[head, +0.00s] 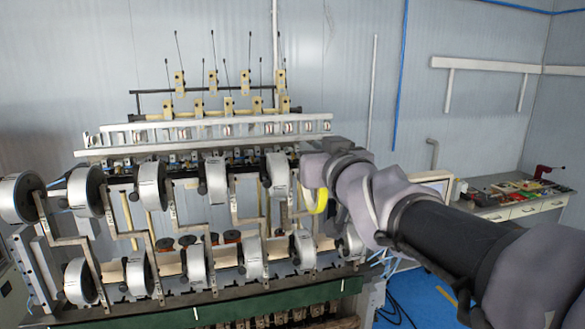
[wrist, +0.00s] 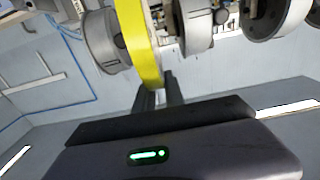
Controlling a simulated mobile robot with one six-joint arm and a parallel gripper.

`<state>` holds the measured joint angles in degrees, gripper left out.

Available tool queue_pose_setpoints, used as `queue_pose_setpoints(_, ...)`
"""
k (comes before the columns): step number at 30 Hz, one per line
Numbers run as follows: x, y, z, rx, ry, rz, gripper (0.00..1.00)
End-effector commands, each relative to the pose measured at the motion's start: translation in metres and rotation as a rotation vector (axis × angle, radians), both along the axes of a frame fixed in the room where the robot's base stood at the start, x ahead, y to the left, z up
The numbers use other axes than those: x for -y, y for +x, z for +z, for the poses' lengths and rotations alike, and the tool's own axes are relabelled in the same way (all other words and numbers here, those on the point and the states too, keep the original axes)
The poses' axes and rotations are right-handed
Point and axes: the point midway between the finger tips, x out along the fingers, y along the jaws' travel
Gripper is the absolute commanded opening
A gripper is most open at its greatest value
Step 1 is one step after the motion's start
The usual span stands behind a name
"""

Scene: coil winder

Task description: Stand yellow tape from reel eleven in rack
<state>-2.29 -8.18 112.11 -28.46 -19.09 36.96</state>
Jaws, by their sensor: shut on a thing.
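The yellow tape (head: 320,202), a bright ring, is beside the right end of the winder, below my gripper. It also shows edge-on at the top of the wrist view (wrist: 137,42). My gripper (wrist: 158,88) is shut on the yellow tape at its rim. In the head view my arm covers part of the tape and the fingers cannot be made out. Several silver reels (head: 213,180) hang in an upper and a lower row on the winder. I cannot read any number, so I cannot tell which is reel eleven. I cannot pick out the rack.
Grey reels flank the tape in the wrist view, one at left (wrist: 98,42) and one at right (wrist: 195,27). The winder's green front rail (head: 240,302) runs below the reels. A workbench (head: 510,205) with clutter stands at right. Blue floor shows between them.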

Motion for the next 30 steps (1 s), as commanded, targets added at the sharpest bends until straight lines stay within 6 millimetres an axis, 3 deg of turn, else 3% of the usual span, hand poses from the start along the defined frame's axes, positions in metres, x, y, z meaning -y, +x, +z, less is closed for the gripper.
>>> queue_pose_setpoints(30, 0.020, -0.098, 0.003, 0.001, 0.001, -0.002, 0.00)
